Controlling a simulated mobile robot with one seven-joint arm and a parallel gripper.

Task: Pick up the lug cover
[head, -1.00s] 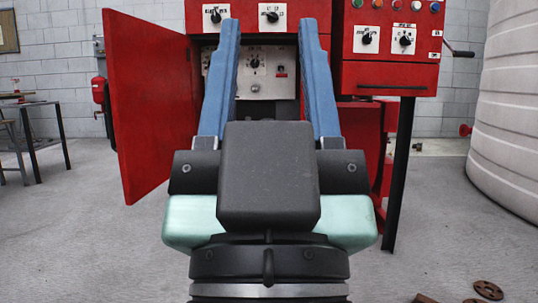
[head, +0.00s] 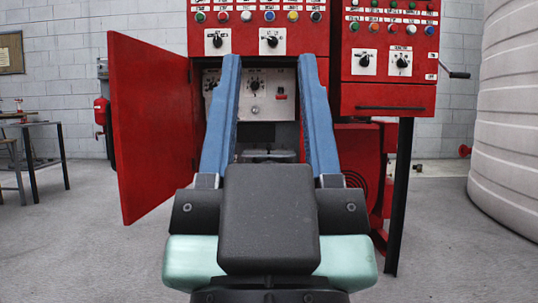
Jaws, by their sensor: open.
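My gripper (head: 269,62) is open and empty in the middle of the head view. Its two blue fingers stand apart, in front of the open red cabinet (head: 258,28). Between the fingers, the cabinet's recess shows a pale inner panel (head: 256,98) with dials and a small red switch. Below that panel, a dark rectangle and a small grey-green piece (head: 268,155) show low in the recess. I cannot tell whether either is the lug cover. My gripper body hides the lower part of the recess.
The cabinet's red door (head: 150,128) hangs open on the left. A second red control box (head: 389,60) on a black post (head: 399,195) stands on the right. A large pale ribbed tank (head: 507,115) is at the far right. The grey floor at front left is clear.

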